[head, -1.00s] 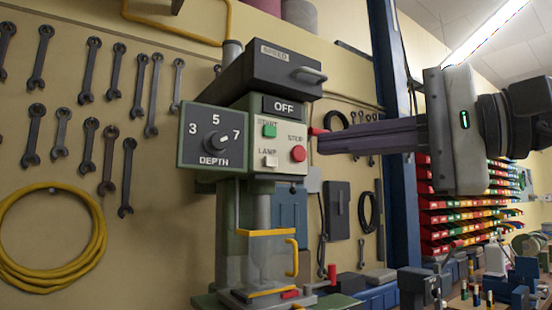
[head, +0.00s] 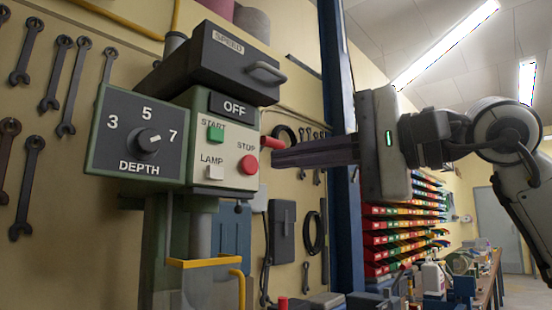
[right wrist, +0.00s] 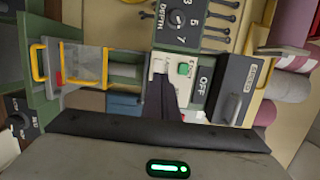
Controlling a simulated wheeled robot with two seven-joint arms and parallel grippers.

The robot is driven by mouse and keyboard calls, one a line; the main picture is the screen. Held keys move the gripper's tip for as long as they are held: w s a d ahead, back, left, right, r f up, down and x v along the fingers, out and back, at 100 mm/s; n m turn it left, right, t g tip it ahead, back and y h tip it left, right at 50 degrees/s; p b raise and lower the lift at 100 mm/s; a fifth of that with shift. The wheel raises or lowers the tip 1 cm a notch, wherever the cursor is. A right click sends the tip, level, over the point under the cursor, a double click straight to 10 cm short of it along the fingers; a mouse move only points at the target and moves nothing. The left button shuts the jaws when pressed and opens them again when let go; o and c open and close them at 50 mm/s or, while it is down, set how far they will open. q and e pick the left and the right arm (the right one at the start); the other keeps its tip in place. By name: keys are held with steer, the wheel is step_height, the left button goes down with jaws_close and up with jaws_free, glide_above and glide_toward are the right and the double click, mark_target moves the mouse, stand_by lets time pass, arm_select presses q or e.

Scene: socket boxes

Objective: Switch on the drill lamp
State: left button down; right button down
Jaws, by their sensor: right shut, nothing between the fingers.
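The drill's control panel (head: 231,148) faces me in the head view. Its white LAMP button (head: 214,172) sits low on the left, below the green START button (head: 216,133) and left of the red STOP button (head: 248,165). The dark display above reads OFF. My right gripper (head: 274,158) is shut and empty. Its fingertips are just right of the panel in the picture, near STOP; I cannot tell the gap in depth. In the right wrist view the LAMP button (right wrist: 158,66) and START button (right wrist: 183,69) show beyond my fingers, and STOP is hidden. My left gripper is out of view.
The DEPTH dial box (head: 140,138) juts out left of the panel. The SPEED cover (head: 228,65) with its handle overhangs above. A red knob (head: 262,127) sticks out at the panel's right edge. A yellow-framed guard (head: 205,263) is below. A blue post (head: 338,120) stands behind my gripper.

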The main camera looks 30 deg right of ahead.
mark_target(210, 170)
steer(key=p+x, duration=0.2)
steer(key=x, duration=1)
